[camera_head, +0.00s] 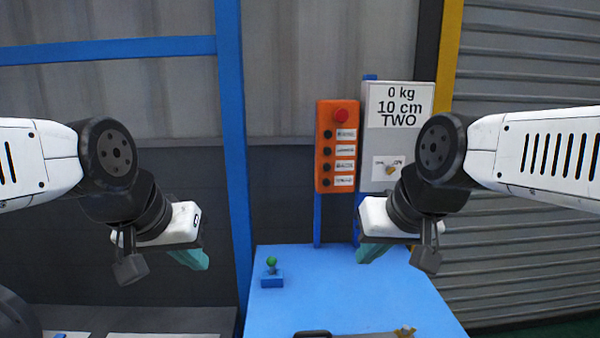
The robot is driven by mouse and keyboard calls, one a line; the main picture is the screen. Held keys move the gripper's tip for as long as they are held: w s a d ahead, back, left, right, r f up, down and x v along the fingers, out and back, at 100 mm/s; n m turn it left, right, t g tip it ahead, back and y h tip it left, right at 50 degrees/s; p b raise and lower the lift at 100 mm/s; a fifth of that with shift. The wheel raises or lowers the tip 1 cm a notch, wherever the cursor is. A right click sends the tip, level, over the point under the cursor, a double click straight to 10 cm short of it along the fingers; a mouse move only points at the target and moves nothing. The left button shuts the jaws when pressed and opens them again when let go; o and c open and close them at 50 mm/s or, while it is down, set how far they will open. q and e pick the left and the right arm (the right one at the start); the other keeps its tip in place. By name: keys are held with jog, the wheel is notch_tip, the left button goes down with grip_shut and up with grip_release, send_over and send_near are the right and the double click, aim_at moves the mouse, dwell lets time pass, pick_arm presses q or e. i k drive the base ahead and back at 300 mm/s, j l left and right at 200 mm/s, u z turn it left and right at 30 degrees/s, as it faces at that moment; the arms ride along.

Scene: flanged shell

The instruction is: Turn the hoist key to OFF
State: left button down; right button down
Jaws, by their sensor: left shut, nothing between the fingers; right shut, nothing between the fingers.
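The hoist key (391,170) is a small brass-coloured piece on a white label low on the grey panel (376,140). The label's print is too small to read surely, and my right arm is close beside it in the picture. My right gripper (373,252) is shut and empty, with teal fingers, below the key in the picture and over the back of the blue table. My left gripper (190,259) is shut and empty, left of the blue post and well away from the panel.
An orange button box (337,146) with a red button stands left of the panel. A sign (400,104) reads "0 kg 10 cm TWO". On the blue table (330,290) are a green-knobbed piece (272,270) and a dark-handled item (313,334). A blue post (233,150) rises at left.

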aim_at(389, 170)
jog(key=z, duration=0.8)
